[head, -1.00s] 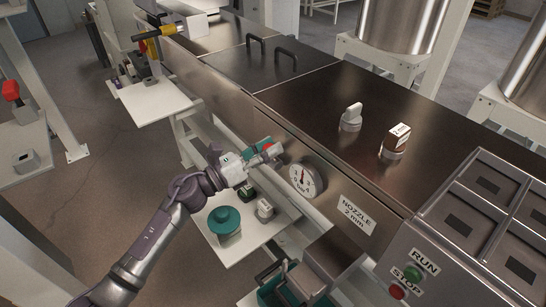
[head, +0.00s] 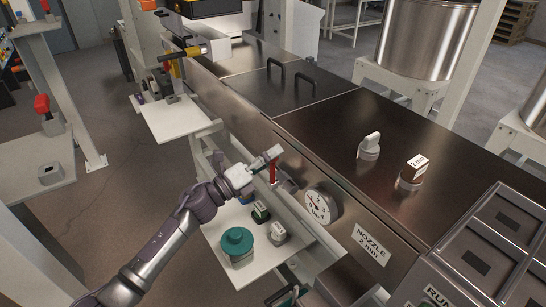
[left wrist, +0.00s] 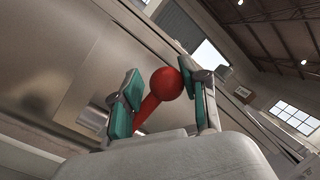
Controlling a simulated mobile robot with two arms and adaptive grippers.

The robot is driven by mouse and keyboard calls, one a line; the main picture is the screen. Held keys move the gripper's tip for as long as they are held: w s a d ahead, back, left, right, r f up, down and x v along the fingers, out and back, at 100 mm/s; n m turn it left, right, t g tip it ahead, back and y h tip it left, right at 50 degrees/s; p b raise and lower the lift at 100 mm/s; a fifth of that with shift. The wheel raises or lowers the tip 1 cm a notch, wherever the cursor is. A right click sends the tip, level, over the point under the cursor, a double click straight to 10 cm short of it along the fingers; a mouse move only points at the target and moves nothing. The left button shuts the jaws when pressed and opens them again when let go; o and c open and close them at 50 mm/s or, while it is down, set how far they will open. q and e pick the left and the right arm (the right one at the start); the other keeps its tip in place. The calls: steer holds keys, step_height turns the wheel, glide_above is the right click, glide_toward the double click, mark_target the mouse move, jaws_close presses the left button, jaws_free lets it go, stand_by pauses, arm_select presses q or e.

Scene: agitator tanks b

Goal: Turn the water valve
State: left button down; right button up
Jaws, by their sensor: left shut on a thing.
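The water valve shows as a red lever (head: 273,172) on the front face of the steel machine, left of the round pressure gauge (head: 321,206). In the left wrist view its round red knob (left wrist: 166,83) and slanting red stem sit between the teal finger pads. My left gripper (head: 266,160) reaches in from the left and is shut on the lever. The valve's body behind the fingers is mostly hidden. The gauge needle points up and to the left.
A white shelf (head: 222,262) below holds a teal round-topped container (head: 237,245) and small boxes. The dark machine top (head: 345,135) carries a grey knob (head: 369,146) and a labelled switch (head: 413,171). A nozzle label (head: 371,244) is right of the gauge.

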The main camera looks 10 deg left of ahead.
arm_select(q)
steer(key=shift+s+d+f, duration=0.1)
steer(key=shift+d+f, duration=0.05)
steer(key=shift+f, duration=0.35)
steer(key=c, duration=0.8)
jaws_free()
steer(key=shift+o, duration=1.4)
steer(key=shift+r, duration=0.2)
steer(key=v, duration=1.2)
steer(key=shift+n, duration=0.3)
